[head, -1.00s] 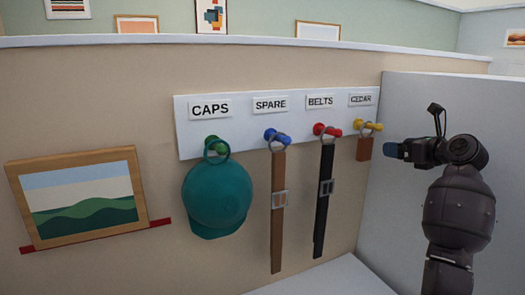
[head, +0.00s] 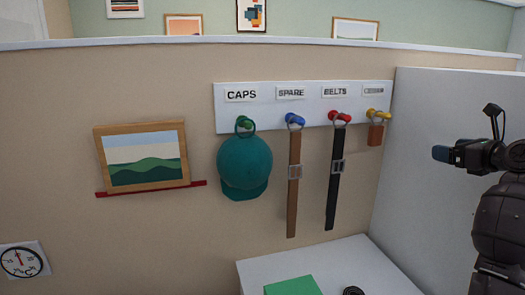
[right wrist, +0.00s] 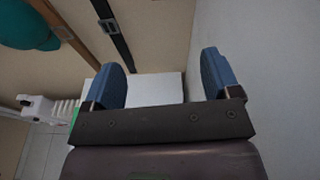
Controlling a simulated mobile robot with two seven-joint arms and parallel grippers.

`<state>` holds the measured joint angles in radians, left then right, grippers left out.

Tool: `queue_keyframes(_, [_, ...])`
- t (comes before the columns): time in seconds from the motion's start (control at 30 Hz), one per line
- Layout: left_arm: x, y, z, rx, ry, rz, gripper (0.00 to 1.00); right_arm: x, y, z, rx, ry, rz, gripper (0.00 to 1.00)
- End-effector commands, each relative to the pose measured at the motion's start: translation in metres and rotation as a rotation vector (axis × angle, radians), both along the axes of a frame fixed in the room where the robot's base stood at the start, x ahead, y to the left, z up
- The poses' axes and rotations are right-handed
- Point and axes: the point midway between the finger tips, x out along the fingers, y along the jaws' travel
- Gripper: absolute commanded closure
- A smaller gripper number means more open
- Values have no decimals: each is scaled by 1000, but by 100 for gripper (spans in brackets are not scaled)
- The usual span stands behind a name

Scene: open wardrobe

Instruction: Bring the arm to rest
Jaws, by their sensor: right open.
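My right gripper (head: 446,154) is at the right of the head view, in front of the grey side panel and apart from the pegs. In the right wrist view its two blue fingers (right wrist: 160,80) stand wide apart with nothing between them. The teal cap (head: 245,165) hangs by a ring on the green peg under CAPS. A brown belt (head: 294,190) hangs on the blue peg under SPARE. A black belt (head: 335,185) hangs on the red peg under BELTS. A small cedar block (head: 375,134) hangs on the yellow peg. My left gripper is not in view.
A white surface (head: 355,256) stands below the belts, with a green item (head: 293,286) and a small dark round item (head: 352,291) on it. The grey side panel (head: 425,120) bounds the right. A framed landscape (head: 145,155) sits on a red ledge; a dial (head: 22,262) is at lower left.

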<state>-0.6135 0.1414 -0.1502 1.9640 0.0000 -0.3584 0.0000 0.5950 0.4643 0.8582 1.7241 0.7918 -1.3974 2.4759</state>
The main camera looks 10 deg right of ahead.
Motion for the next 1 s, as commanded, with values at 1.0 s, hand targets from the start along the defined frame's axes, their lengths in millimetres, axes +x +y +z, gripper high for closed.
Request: queue_keyframes(1.0, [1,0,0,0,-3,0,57,35,59,-41,-2221,51,-16,18])
